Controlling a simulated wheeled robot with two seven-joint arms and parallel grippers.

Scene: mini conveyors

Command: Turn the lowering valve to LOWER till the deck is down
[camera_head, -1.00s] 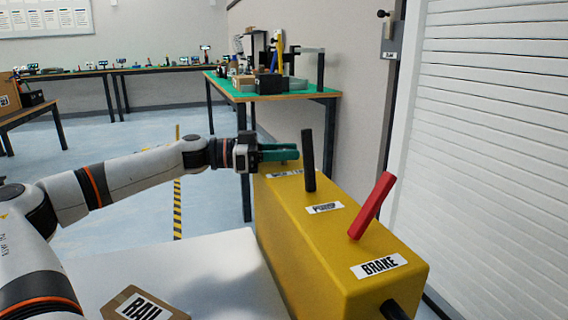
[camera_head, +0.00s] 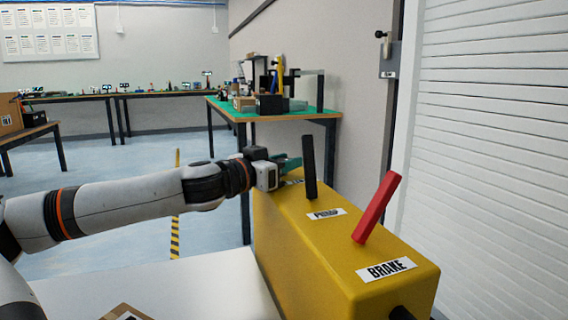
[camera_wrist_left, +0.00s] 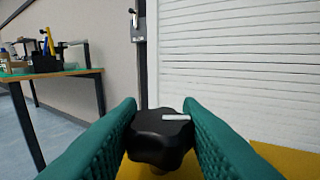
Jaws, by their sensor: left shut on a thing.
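The lowering valve is a black lobed knob (camera_wrist_left: 160,136) with a white mark pointing right in the left wrist view. It stands on the far end of the yellow box (camera_head: 345,265); in the head view my gripper hides it. My left gripper (camera_head: 288,165) has its green fingers on both sides of the knob, shut on it, and its fingertips (camera_wrist_left: 160,122) show in the left wrist view. A label beside the gripper is mostly covered. The white deck (camera_head: 170,285) lies left of the box. My right gripper is not in view.
On the box stand a black upright lever (camera_head: 309,168) by the PUMP label and a red tilted lever (camera_head: 377,207) by the BRAKE label. A white shutter (camera_head: 490,130) is at the right. A green-topped bench (camera_head: 320,117) stands behind.

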